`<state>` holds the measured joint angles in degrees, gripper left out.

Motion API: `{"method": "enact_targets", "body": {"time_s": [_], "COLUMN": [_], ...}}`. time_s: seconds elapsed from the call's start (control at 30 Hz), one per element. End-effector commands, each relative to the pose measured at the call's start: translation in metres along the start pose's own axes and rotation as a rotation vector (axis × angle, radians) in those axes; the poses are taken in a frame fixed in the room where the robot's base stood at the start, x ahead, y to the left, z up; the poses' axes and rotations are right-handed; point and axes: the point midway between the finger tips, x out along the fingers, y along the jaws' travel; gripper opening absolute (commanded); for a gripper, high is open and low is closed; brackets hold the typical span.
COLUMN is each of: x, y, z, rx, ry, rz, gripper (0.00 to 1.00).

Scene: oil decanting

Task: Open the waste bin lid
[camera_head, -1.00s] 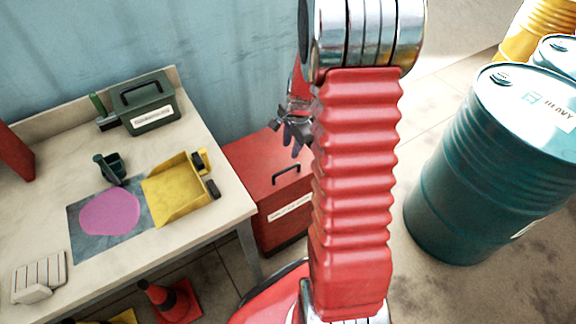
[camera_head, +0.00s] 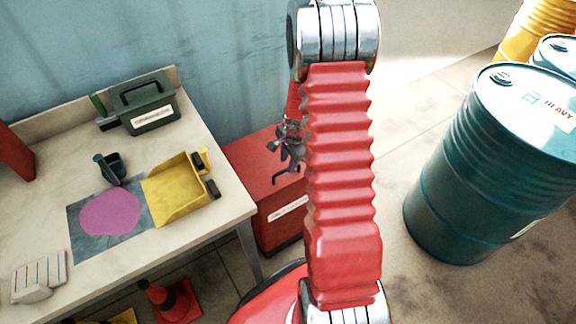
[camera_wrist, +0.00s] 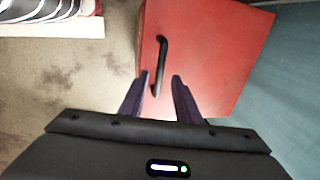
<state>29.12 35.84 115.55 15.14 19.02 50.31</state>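The waste bin is a red box (camera_head: 279,225) with a pale label on its front, standing on the floor right of the workbench. Its red lid (camera_head: 245,158) is closed. In the wrist view the lid (camera_wrist: 215,60) has a black bar handle (camera_wrist: 161,65) near its left edge. My gripper (camera_head: 284,165) is over the lid near the handle, partly behind my arm in the head view. The handle's near end appears between or just beyond the fingertips; contact cannot be told.
The workbench (camera_head: 215,225) holds a dark green case (camera_head: 150,105), a yellow dustpan-like tray (camera_head: 175,190), a dark scoop (camera_head: 110,168) and a pink patch on a grey mat (camera_head: 80,245). A teal drum (camera_head: 450,190) stands right. An orange cone (camera_head: 172,298) is below the bench.

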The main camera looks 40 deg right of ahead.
Motion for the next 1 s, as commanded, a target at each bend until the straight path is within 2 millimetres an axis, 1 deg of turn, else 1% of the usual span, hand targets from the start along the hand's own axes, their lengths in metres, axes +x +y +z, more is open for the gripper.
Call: {"method": "enact_targets", "body": {"time_s": [0.03,0.1,0.3,0.43,0.7,1.0], "x": [0.007,0.015,0.031,0.035,0.035,0.035], "y": [0.001,0.001,0.001,0.0,0.0,0.0], "z": [0.001,0.001,0.001,0.0,0.001,0.001], "rx": [0.0,-0.001,-0.001,-0.002,-0.002,-0.002], "ry": [-0.002,-0.001,-0.001,0.0,0.0,0.0], "rz": [0.003,0.003,0.002,0.0,0.0,0.001], "gripper": [0.3,0.3,0.3,0.3,0.29,0.08]}}
